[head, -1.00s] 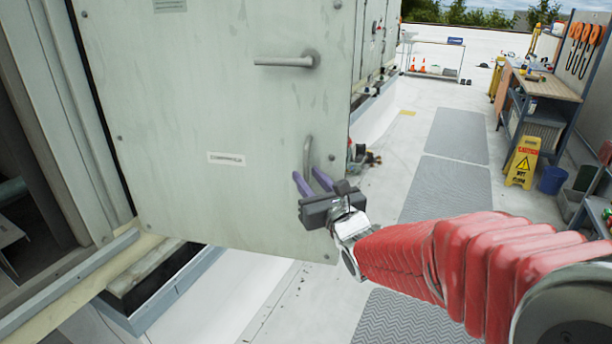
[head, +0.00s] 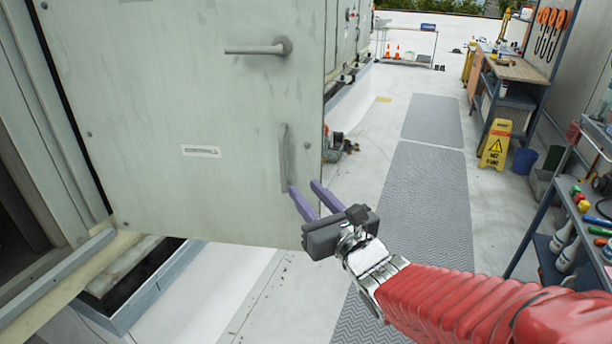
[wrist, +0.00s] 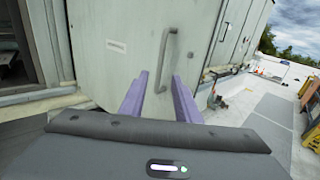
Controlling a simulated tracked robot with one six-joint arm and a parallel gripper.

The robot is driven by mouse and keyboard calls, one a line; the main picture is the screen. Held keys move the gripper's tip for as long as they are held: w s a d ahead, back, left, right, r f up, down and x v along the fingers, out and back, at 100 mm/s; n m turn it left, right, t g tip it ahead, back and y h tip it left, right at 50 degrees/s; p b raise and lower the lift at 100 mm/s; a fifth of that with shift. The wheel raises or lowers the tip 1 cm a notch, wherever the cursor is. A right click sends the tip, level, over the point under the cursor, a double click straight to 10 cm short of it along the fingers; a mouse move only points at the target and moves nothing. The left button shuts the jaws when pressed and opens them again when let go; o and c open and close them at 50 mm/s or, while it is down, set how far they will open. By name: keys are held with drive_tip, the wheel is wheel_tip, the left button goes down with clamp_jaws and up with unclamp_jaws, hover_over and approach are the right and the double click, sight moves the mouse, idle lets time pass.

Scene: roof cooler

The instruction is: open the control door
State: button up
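The door (head: 150,110) is a pale grey-green metal panel filling the left of the head view. It has a lever handle (head: 258,49) near the top and a vertical pull handle (head: 283,155) near its right edge. My gripper (head: 302,187) is open, its two purple fingers apart, just below and right of the pull handle. In the wrist view the pull handle (wrist: 164,60) lines up between the fingers (wrist: 158,88), mostly beyond their tips. I see no clear grip on it; contact cannot be told.
An opening with a dark inside lies left of the door, above a low curb (head: 150,290). A yellow wet-floor sign (head: 495,145), a workbench (head: 515,70) and a shelf cart (head: 575,215) stand at right. Grey mats (head: 430,190) cover a clear walkway between.

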drive_tip(key=shift+s, duration=0.1)
drive_tip(key=shift+c, duration=0.2)
